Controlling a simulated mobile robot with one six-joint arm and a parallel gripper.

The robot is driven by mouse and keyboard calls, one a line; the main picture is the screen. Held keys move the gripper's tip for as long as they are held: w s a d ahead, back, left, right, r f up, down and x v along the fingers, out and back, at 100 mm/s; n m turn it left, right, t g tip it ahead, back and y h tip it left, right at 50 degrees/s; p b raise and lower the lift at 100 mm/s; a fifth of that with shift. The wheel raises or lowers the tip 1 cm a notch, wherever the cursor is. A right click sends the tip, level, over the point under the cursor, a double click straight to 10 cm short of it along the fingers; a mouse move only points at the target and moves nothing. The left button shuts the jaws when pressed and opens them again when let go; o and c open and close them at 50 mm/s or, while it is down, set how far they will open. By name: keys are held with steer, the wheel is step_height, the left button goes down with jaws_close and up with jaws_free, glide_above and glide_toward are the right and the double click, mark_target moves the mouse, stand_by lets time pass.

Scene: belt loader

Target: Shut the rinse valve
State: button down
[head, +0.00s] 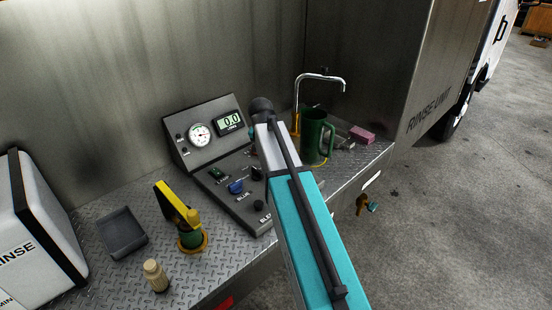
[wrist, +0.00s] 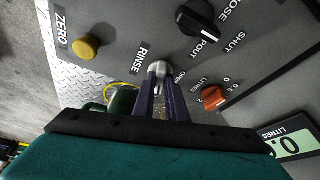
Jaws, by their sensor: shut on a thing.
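In the wrist view a pale metal knob (wrist: 160,68) stands on the grey panel beside the word RINSE, with small lettering that seems to read OPEN on its other side. I take it to be the rinse valve. My gripper (wrist: 160,84) has its two dark fingers closed around this knob, and they hide its lower part. The word SHUT is printed farther up and right. In the head view my arm covers the gripper and the knob, so neither shows there.
A yellow ZERO button (wrist: 87,46), a black pour/hose selector (wrist: 197,18) and an orange litres knob (wrist: 213,97) surround the valve. In the head view a green jug (head: 315,136) stands by the tap (head: 320,76). A sloped gauge box (head: 203,130) rises left of my arm.

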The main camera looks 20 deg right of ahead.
steer(key=shift+w+m+g+h+b, duration=0.1)
steer(key=shift+m+g+h+b, duration=0.35)
steer(key=shift+m, duration=1.35)
steer(key=shift+g, duration=0.25)
steer(key=c, duration=1.8)
jaws_free()
steer(key=shift+r+y, duration=0.1)
steer(key=shift+y, duration=0.15)
steer(key=shift+v, duration=0.85)
steer(key=b+v, duration=0.2)
steer(key=v, duration=1)
steer(key=shift+a, duration=0.15)
